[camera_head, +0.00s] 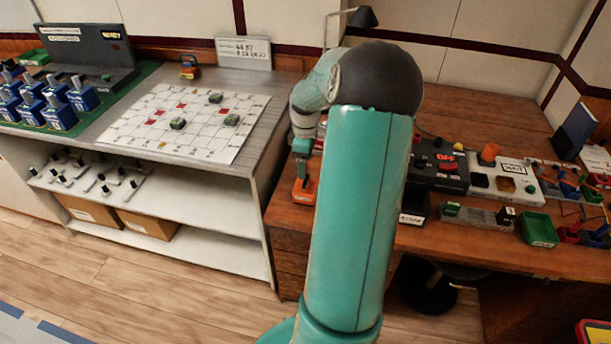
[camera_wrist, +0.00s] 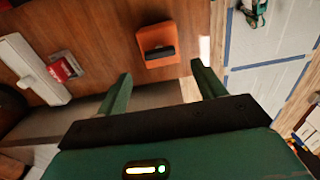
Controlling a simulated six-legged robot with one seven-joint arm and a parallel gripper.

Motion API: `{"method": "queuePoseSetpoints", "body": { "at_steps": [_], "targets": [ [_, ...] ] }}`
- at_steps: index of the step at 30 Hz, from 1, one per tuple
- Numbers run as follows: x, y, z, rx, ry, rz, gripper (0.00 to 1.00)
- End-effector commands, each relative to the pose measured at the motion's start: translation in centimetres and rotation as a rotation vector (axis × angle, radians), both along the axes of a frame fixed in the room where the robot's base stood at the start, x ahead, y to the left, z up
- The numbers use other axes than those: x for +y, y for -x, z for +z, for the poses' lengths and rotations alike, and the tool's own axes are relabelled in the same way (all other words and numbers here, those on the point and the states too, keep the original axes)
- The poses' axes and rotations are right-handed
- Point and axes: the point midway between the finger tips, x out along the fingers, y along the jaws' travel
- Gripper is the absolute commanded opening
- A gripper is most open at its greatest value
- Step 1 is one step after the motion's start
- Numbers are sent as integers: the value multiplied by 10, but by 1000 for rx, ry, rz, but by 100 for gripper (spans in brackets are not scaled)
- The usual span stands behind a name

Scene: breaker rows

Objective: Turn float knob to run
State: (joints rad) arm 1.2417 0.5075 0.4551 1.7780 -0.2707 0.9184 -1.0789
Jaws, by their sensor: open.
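An orange box (camera_wrist: 148,38) with a black bar-shaped knob (camera_wrist: 160,53) on its face shows at the top middle of the wrist view. No float or run lettering can be read on it. In the head view an orange box (camera_head: 303,192) sits at the left front of the brown workbench, just below my gripper. My gripper (camera_wrist: 160,71) is open and empty. Its two green fingers point toward the orange box in the wrist view, with the knob between their lines and apart from both. My arm hides part of the bench in the head view.
A black box with a red OFF display (camera_head: 446,162), a white panel (camera_head: 505,181) and a green bin (camera_head: 538,229) lie right of my arm. A grid board (camera_head: 180,122) lies on the left counter. A red-and-white item (camera_wrist: 66,68) lies left in the wrist view.

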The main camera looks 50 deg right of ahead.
Motion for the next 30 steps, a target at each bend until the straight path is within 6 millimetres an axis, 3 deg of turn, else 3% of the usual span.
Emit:
{"method": "queuePoseSetpoints", "body": {
  "at_steps": [3, 9, 21, 28, 30],
  "targets": [
    [0, 1, -25, 2, -4, -1, 69],
    [0, 1, -53, 1, -2, -1, 69],
    [0, 1, -62, 0, 1, -1, 69],
    [0, 1, -62, 0, 1, -1, 24],
    [0, 1, -62, 0, 1, -2, 24]
  ]
}}
